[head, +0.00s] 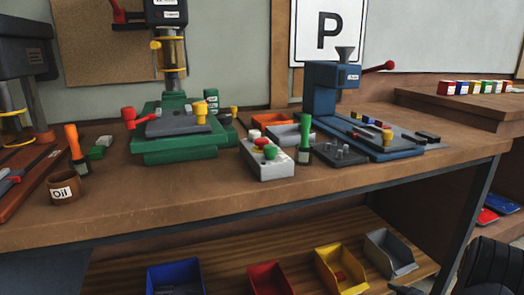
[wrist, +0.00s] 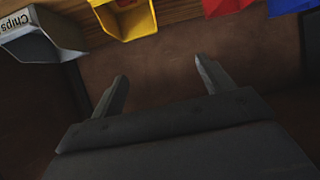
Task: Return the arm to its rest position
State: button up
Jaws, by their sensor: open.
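My gripper (wrist: 160,70) shows in the wrist view with its two grey fingers spread apart and nothing between them. It points at a plain brown surface (wrist: 160,50) below the shelf bins. In the head view, a dark part of my arm (head: 492,266) shows at the lower right corner, low beside the workbench (head: 240,212). I cannot make out the fingers clearly there.
The lower shelf holds a blue bin (head: 176,278), a red bin (head: 268,279), a yellow bin (head: 340,270) and a grey bin (head: 388,255). A green machine (head: 180,147) and a blue press (head: 330,90) stand on the bench. The bench's front edge overhangs the shelf.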

jog(key=shift+s+a+r+p, duration=0.15)
jog(key=shift+a+r+p, duration=0.1)
jog(key=shift+r, duration=0.2)
jog(key=shift+s+a+r+p, duration=0.1)
jog(key=shift+a+r+p, duration=0.1)
jog(key=shift+r, duration=0.2)
jog(key=shift+a, duration=0.1)
